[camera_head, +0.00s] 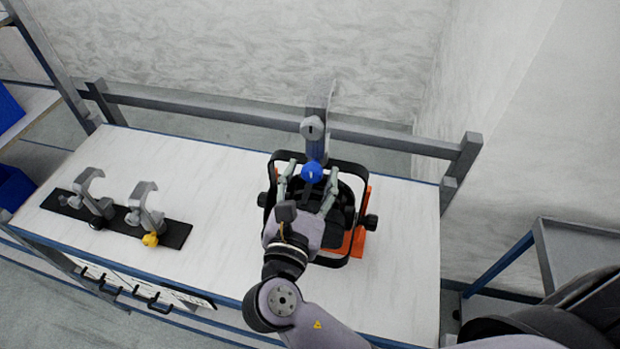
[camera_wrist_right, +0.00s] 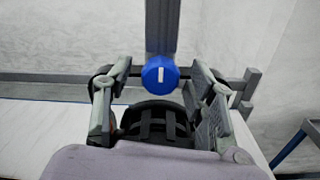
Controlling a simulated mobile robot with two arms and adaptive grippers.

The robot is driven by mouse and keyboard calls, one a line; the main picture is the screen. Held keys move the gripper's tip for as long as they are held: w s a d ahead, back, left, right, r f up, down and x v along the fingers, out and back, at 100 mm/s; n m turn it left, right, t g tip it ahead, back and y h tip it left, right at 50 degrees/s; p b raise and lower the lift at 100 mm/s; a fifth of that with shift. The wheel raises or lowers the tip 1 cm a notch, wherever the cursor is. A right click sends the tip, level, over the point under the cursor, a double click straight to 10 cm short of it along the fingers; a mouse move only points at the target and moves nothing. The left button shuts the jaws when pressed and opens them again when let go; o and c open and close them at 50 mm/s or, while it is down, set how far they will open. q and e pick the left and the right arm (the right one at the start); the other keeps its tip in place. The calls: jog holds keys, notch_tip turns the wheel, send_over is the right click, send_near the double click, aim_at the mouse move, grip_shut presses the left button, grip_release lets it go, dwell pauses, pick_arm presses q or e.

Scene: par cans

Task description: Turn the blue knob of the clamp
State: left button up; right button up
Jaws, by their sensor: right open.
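The blue knob (camera_head: 312,172) is round, with a white mark on its face. It sits at the near side of the clamp (camera_head: 313,128), which is at the rail behind the par can (camera_head: 345,215). My right gripper (camera_head: 308,182) is open, its fingers on either side of the knob. In the right wrist view the knob (camera_wrist_right: 160,74) shows between the open fingers, with visible gaps on both sides and its white mark near upright. I cannot tell how far the fingertips reach in depth. My left gripper is not in view.
The black par can with an orange base lies under my right gripper on the white workbench (camera_head: 225,190). Two more grey clamps (camera_head: 145,208), one with a yellow knob (camera_head: 150,240), stand on a black strip at the left. The bench between is clear.

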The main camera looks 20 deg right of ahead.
jog(key=shift+s, duration=0.1)
jog(key=shift+c, duration=0.5)
jog(key=c, duration=1)
